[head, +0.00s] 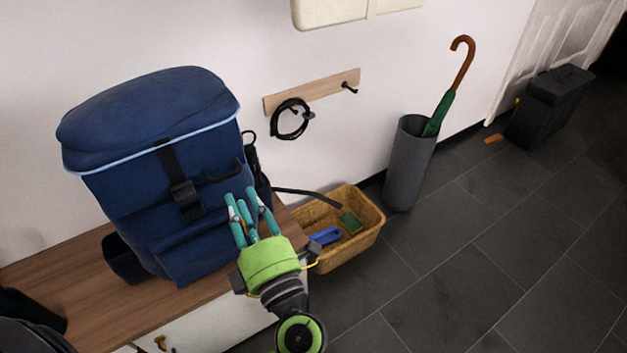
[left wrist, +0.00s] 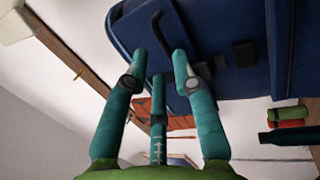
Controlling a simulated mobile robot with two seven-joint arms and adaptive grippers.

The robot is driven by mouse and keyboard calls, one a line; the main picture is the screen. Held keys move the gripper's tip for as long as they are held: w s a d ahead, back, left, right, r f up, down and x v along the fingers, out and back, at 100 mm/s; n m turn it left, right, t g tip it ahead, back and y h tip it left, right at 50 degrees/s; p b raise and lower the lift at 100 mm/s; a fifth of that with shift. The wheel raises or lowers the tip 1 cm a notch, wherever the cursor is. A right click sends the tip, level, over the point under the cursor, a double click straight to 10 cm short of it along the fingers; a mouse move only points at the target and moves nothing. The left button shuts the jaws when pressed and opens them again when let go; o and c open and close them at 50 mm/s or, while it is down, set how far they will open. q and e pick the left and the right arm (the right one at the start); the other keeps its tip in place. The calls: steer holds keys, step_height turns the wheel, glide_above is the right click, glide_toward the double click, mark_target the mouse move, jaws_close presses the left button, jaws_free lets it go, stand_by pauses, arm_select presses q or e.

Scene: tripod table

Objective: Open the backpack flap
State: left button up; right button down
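The blue backpack (head: 160,225) stands upright on the wooden bench top. Its domed flap (head: 150,110), edged in light blue, lies closed over the top. A black strap with a buckle (head: 185,193) runs down the front from the flap. A dark loop handle (head: 225,172) sits right of the strap. My left gripper (head: 247,197) has three teal fingers, spread and empty, at the backpack's front right, just below the handle in the picture. In the left wrist view, the open fingers (left wrist: 160,62) point toward the backpack (left wrist: 230,25); I cannot tell whether they touch it. My right gripper is not in view.
A wooden bench (head: 60,270) carries the backpack. A wicker basket (head: 345,247) with small items stands beside it. A grey umbrella stand (head: 408,165) and a dark bin (head: 550,105) are farther right. A hook rail (head: 315,92) is on the wall.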

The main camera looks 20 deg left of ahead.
mark_target(227, 177)
arm_select(q)
steer(key=shift+n+g, duration=0.3)
steer(key=shift+n, duration=0.1)
steer(key=x, duration=0.7)
steer(key=shift+s+a+r+p, duration=0.2)
steer(key=shift+a+p, duration=0.1)
steer(key=shift+p, duration=0.05)
jaws_close()
